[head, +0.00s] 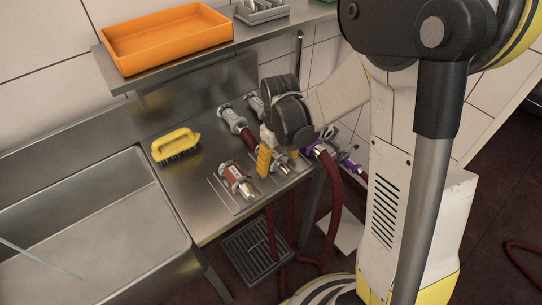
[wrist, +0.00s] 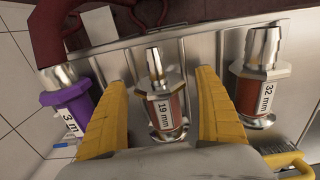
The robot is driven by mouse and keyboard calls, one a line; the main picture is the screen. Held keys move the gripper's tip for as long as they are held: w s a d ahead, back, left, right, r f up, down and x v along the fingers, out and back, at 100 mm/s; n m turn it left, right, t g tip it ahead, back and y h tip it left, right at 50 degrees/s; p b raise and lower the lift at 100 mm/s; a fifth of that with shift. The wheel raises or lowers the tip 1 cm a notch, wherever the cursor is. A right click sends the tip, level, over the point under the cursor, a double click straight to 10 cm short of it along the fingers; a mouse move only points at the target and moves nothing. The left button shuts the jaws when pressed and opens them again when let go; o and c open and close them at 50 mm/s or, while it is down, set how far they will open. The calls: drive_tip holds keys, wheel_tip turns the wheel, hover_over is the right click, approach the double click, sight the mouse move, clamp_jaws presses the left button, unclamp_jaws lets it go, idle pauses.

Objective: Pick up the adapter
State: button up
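A metal adapter with a brown-red body and a "19 mm" label (wrist: 164,105) lies on the steel bench, its ribbed nozzle pointing away. It shows partly behind my gripper in the head view (head: 282,168). My gripper (wrist: 162,80) has its yellow fingers on either side of this adapter, with a visible gap on each side. The gripper is open and empty; in the head view it is low over the bench (head: 279,158). A larger adapter labelled "32 mm" (wrist: 260,85) lies to the right in the wrist view, outside the fingers; the head view shows it too (head: 237,180).
A purple-collared hose coupling (wrist: 68,105) is close to the left finger. Other couplings with dark red hoses (head: 238,122) lie behind. A yellow brush (head: 176,146) sits left on the bench, beside the sink (head: 85,225). An orange tray (head: 165,38) stands on the shelf above.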

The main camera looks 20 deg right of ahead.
drive_tip(key=c, duration=1.5)
drive_tip(key=shift+r, duration=0.1)
